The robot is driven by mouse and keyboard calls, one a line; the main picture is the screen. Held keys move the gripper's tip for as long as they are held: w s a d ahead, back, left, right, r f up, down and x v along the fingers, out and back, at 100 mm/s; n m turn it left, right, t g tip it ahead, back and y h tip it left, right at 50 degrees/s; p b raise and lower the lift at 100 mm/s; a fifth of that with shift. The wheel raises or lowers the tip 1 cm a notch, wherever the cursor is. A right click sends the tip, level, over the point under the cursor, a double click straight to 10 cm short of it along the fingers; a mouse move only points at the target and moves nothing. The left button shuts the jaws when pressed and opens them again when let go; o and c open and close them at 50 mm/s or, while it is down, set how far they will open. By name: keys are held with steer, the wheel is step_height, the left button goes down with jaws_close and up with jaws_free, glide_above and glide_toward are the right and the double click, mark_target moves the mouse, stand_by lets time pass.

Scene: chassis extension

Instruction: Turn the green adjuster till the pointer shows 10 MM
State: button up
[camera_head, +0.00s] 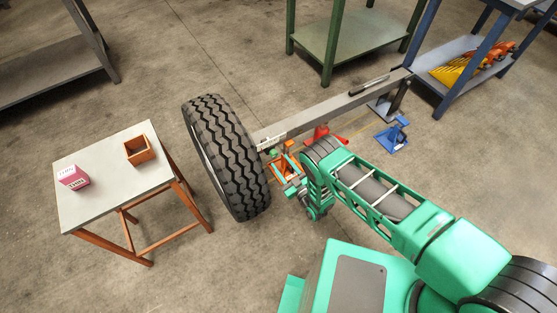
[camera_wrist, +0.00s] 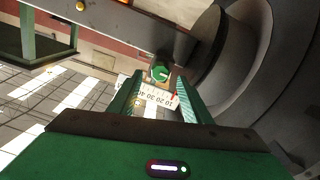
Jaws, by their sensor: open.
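The green adjuster (camera_wrist: 160,73) is a round knob in the wrist view, straight ahead between the tips of my gripper (camera_wrist: 158,84). The two green fingers are apart, one on each side of the knob; I cannot tell whether they touch it. A pale scale plate (camera_wrist: 156,100) with numbers lies just below the knob in that view, its figures turned over. A small red mark, perhaps the pointer, shows near its right end; its exact reading is too small to tell. In the head view my gripper (camera_head: 291,187) is beside the orange stand (camera_head: 286,167), partly hiding it.
A large tyre (camera_head: 228,157) stands just left of the stand, and a grey beam (camera_head: 335,107) runs behind it. A red jack (camera_head: 318,136) and a blue jack (camera_head: 391,135) are close by. A small table (camera_head: 112,187) stands at left. Open floor lies in front.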

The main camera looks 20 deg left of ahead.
steer(key=v, duration=0.6)
steer(key=shift+s+d, duration=0.2)
steer(key=shift+d, duration=0.1)
